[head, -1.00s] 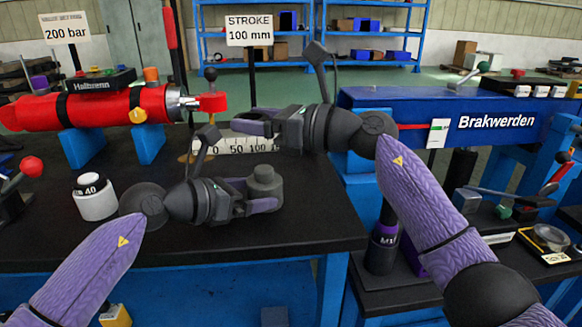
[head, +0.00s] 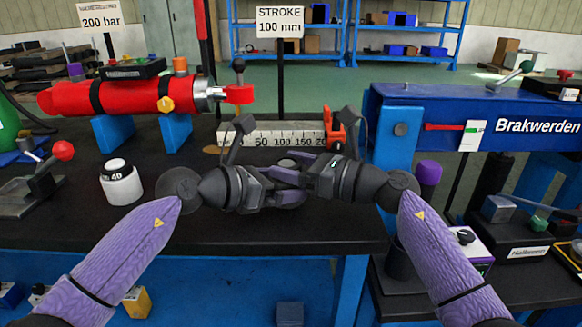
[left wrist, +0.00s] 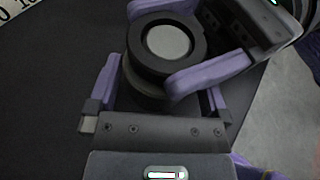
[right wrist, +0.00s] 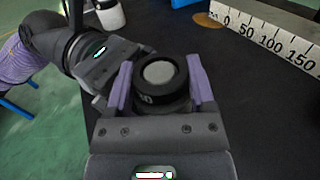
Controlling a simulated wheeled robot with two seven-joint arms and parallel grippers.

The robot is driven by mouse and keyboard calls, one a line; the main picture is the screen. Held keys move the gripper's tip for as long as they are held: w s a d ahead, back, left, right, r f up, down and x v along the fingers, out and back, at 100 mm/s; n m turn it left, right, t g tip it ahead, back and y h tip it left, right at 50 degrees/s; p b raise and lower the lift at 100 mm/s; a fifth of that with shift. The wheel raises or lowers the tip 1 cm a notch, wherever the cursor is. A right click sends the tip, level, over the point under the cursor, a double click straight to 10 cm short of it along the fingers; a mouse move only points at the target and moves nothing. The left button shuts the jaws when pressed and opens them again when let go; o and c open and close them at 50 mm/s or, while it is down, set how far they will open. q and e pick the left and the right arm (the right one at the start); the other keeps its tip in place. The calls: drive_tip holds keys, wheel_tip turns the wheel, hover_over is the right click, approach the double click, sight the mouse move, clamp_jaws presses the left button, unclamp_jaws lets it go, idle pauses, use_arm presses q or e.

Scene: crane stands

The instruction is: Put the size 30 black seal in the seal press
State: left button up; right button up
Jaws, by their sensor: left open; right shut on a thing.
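The black seal is a thick ring with a marking ending in 0; it shows in the right wrist view (right wrist: 146,98) and the left wrist view (left wrist: 198,56). My right gripper (head: 312,168) is shut on it. A grey round face shows inside the ring. A dark round body, apparently the seal press (left wrist: 138,88), shows directly beneath the ring. I cannot tell whether the ring is seated or just above it. My left gripper (head: 290,188) is open, its fingers on either side of that body. In the head view the grippers hide most of the press.
A white jar marked 40 (head: 121,186) stands left of my left gripper. A white scale (head: 270,135) and a red cylinder (head: 130,97) on blue supports lie behind. The blue Brakwerden beam (head: 450,112) is at right. The black table's (head: 200,243) front is clear.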

drive_tip(key=shift+f, duration=0.45)
drive_tip(key=o, duration=1.2)
drive_tip(key=shift+r, duration=0.1)
drive_tip(key=shift+c, duration=0.2)
